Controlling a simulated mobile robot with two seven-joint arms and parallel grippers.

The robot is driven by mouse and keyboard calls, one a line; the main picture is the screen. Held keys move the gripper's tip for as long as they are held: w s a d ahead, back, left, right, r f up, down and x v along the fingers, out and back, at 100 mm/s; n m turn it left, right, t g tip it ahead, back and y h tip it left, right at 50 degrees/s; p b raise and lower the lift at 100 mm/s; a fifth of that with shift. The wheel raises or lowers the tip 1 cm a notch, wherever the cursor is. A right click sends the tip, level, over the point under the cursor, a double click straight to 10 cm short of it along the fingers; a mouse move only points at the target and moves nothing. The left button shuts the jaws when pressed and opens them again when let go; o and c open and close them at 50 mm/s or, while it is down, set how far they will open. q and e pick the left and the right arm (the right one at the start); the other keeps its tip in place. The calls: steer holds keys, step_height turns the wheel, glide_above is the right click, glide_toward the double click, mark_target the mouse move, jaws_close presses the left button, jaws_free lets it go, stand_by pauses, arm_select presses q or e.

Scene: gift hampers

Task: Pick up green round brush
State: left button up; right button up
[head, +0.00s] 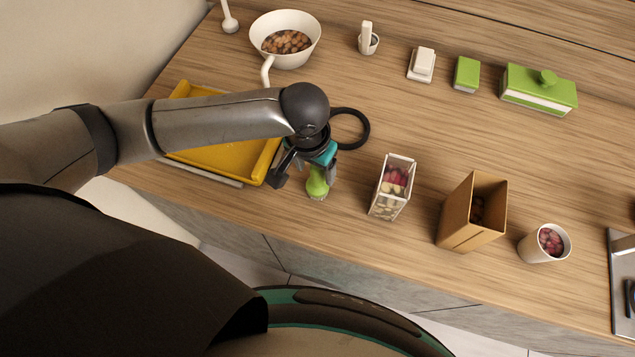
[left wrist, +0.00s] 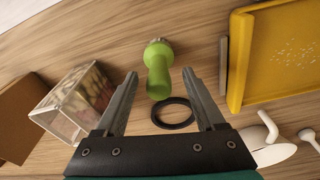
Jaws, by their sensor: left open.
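The green round brush (head: 318,184) stands on the wooden counter near its front edge, directly below my left gripper. In the left wrist view the green round brush (left wrist: 158,70) shows a green handle and a pale base, and it lies between and beyond the fingertips. My left gripper (head: 305,178) is open and empty above the brush; its two spread fingers (left wrist: 160,78) also show in the left wrist view. I cannot tell whether either finger touches the brush. My right gripper is not in view.
A yellow tray (head: 262,165) is just left of the brush. A clear box (head: 389,196) of sweets, a brown paper bag (head: 457,220) and a white cup (head: 534,248) stand to the right. A black ring (head: 365,133) lies behind. The counter between is bare.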

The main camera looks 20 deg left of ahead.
mark_target(317, 188)
arm_select(q)
steer(key=shift+w+d+f, duration=0.1)
steer(key=shift+w+f, duration=0.1)
steer(key=shift+f, duration=0.5)
steer(key=shift+w+d+f, duration=0.1)
steer(key=shift+w+f, duration=0.05)
steer(key=shift+f, duration=0.55)
steer(key=shift+w+d+f, duration=0.1)
steer(key=shift+w+f, duration=0.1)
steer(key=shift+f, duration=0.5)
steer(key=shift+c, duration=0.3)
jaws_close()
